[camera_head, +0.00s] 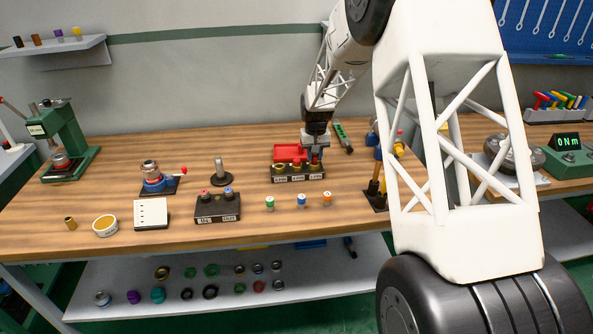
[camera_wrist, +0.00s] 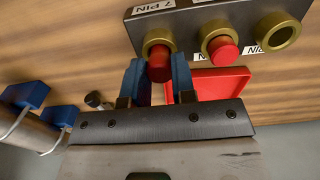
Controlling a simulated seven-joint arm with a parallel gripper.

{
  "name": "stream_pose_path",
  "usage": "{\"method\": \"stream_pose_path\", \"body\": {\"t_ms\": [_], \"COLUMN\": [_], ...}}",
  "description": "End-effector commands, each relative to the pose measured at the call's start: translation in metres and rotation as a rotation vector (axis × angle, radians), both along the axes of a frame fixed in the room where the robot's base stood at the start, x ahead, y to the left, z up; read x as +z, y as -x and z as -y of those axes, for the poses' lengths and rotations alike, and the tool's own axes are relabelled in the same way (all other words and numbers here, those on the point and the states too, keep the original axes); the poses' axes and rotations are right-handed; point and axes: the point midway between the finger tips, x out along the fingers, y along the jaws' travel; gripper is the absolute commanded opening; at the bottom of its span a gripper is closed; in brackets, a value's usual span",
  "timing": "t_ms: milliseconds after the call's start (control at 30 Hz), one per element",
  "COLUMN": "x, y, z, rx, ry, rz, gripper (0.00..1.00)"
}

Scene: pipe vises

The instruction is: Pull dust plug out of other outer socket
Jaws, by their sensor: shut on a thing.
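The dark socket block (camera_head: 283,179) stands on the bench in the head view. The wrist view shows its face (camera_wrist: 209,18) with three brass-ringed sockets. My gripper (camera_wrist: 158,72) is shut on the red dust plug (camera_wrist: 160,66) at the left socket (camera_wrist: 158,36), marked 7 PIN, with a blue finger on each side. I cannot tell how deep that plug sits. A second red plug (camera_wrist: 223,52) is in the middle socket. The right socket (camera_wrist: 277,31) is open and empty. In the head view my gripper (camera_head: 316,156) is at the block's right end.
A red tray (camera_head: 289,150) lies close behind the block. A box with two knobs (camera_head: 217,207) stands to the left, and several small coloured-topped parts (camera_head: 298,200) stand in front. The bench between the block and the grey post (camera_head: 220,174) is mostly clear.

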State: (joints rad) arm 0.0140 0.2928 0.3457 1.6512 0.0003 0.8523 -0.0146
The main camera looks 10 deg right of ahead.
Motion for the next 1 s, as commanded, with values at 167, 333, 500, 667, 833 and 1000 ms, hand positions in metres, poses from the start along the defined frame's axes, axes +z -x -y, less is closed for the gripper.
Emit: {"method": "stream_pose_path", "body": {"t_ms": [167,333,500,667,833,1000], "x": [0.004,0.009,0.015,0.021,0.027,0.033], "y": [0.000,0.000,0.000,0.000,0.000,0.000], "z": [0.000,0.000,0.000,0.000,0.000,0.000], "rx": [0.000,0.000,0.000,0.000,0.000,0.000], "ry": [0.000,0.000,0.000,0.000,0.000,0.000], "rz": [0.000,0.001,0.001,0.001,0.001,0.001], "gripper": [0.00,0.00,0.00,0.00,0.00,0.00]}}
